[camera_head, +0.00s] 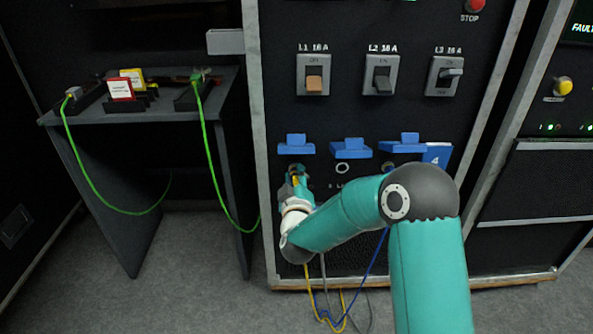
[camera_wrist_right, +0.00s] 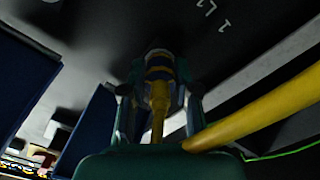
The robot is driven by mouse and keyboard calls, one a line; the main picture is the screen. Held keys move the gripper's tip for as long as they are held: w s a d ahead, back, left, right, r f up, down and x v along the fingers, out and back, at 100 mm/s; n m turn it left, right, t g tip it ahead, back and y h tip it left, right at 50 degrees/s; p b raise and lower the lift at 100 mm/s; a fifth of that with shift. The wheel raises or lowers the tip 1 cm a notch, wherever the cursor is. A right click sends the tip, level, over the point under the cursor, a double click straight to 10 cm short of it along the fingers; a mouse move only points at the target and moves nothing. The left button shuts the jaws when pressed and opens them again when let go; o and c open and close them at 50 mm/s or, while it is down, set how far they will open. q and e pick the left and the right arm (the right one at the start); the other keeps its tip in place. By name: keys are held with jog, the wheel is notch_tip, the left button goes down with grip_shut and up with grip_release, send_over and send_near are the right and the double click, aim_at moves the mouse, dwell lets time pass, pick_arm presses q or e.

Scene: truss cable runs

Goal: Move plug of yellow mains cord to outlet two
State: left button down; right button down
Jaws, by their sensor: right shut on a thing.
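My right gripper (camera_head: 295,180) is at the cabinet front, under the leftmost blue flap (camera_head: 296,144). In the wrist view the right gripper (camera_wrist_right: 158,95) is shut on the plug of the yellow mains cord (camera_wrist_right: 158,73), which has blue and yellow bands. It faces the dark panel near a "1 L1" label; whether the plug sits in the outlet there cannot be told. The yellow cord (camera_wrist_right: 270,108) arcs to the right and also hangs below the arm (camera_head: 308,287). The middle outlet (camera_head: 342,168) shows as a pale ring under its raised blue flap (camera_head: 350,148). My left gripper is out of view.
A blue cord (camera_head: 374,262) and a grey cord (camera_head: 323,272) hang close to the yellow one. The rightmost blue flap (camera_head: 402,144) and a blue "4" tag (camera_head: 437,154) are near my arm. Switches (camera_head: 381,74) are above. A table (camera_head: 140,113) with green cords stands left.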

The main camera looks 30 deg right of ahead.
jog(key=shift+w+r, duration=0.1)
jog(key=shift+r, duration=0.1)
jog(key=shift+n+p, duration=0.3)
jog(key=shift+n, duration=1.2)
jog(key=shift+p, duration=0.3)
jog(key=shift+n+p, duration=0.35)
jog(key=shift+n, duration=1.05)
jog(key=shift+p, duration=0.3)
